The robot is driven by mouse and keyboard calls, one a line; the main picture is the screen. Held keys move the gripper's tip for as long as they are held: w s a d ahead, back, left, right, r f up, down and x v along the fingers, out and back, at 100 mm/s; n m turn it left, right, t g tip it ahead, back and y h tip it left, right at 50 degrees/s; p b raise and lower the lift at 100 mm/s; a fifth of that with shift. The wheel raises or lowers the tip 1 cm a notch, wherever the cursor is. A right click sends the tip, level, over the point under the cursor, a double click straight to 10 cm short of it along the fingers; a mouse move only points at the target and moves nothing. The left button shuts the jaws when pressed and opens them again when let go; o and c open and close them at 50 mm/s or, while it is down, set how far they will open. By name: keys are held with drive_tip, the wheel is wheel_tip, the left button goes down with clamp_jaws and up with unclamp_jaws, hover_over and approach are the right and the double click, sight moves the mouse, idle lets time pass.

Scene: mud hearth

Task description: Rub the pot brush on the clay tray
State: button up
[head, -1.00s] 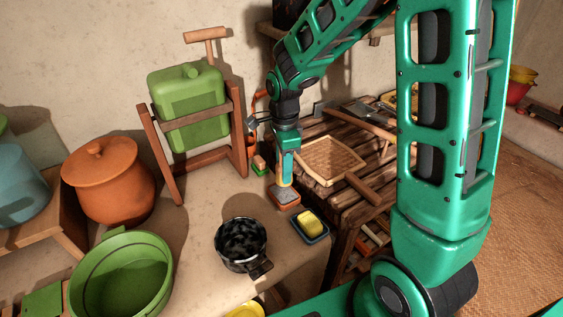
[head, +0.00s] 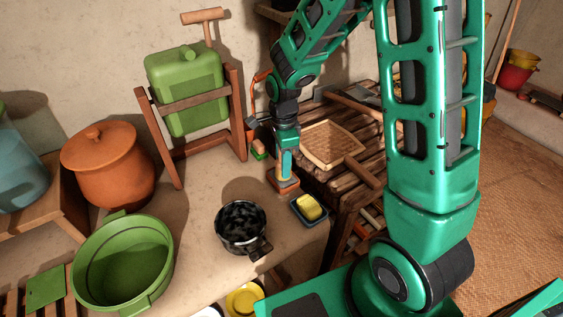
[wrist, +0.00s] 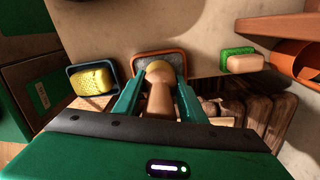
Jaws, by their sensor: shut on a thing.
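My gripper (head: 287,168) is shut on the pot brush, which has a rounded pale wooden handle (wrist: 160,96). In the wrist view the clay tray (wrist: 136,63) lies straight beyond the brush's knob. In the head view the brush's lower end is over the tray. I cannot tell whether it touches the grey filling.
A blue dish with a yellow sponge (head: 310,208) sits just right of the tray. A green-and-tan scrubber (wrist: 243,62) lies on the other side. A dark pot (head: 240,228) stands in front. A woven basket (head: 345,143) rests on the slatted rack behind.

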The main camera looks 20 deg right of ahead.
drive_tip(key=shift+f, duration=0.45)
idle(1.7)
drive_tip(key=shift+r, duration=3.5)
